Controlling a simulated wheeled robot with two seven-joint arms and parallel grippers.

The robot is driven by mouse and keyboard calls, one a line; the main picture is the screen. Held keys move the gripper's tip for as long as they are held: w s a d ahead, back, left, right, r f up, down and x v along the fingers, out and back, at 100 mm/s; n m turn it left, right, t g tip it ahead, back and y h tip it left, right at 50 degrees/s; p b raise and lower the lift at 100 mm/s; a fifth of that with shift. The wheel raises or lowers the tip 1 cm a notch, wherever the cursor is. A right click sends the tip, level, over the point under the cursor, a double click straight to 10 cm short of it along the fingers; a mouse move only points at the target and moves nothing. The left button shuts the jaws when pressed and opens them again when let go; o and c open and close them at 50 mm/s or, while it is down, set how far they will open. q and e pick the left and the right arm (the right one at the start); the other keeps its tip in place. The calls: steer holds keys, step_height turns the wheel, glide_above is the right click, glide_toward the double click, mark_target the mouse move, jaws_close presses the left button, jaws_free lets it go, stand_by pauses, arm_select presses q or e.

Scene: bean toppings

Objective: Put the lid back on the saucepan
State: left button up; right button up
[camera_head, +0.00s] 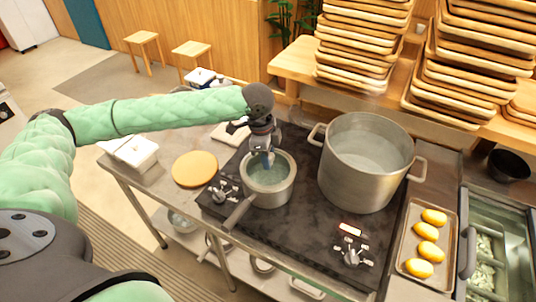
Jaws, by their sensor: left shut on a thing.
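The saucepan (270,197) stands on the dark stove top, left of the big pot, with its long handle pointing to the lower left. My left gripper (267,160) points down over the middle of the saucepan and is shut on the lid. The lid (268,174) looks see-through and greyish-green at the saucepan's mouth. Its edge is hard to make out, so I cannot tell whether it rests on the rim or hovers just above. The gripper's fingers hide the lid's knob. My right gripper is out of view.
A large steel pot (340,185) stands close on the right. A round wooden board (195,169) and a white container (133,153) lie to the left. A tray (408,266) holds several yellow items at the right. Stacked wooden trays (362,45) fill the back shelf.

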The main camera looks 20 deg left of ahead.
arm_select(q)
steer(key=shift+f+p, duration=0.3)
steer(key=shift+p, duration=0.6)
stand_by(1.4)
steer(key=o, duration=1.9)
steer(key=shift+r+p, duration=2.35)
steer(key=shift+p, duration=0.05)
steer(key=shift+r+p, duration=0.45)
steer(key=shift+r, duration=0.7)
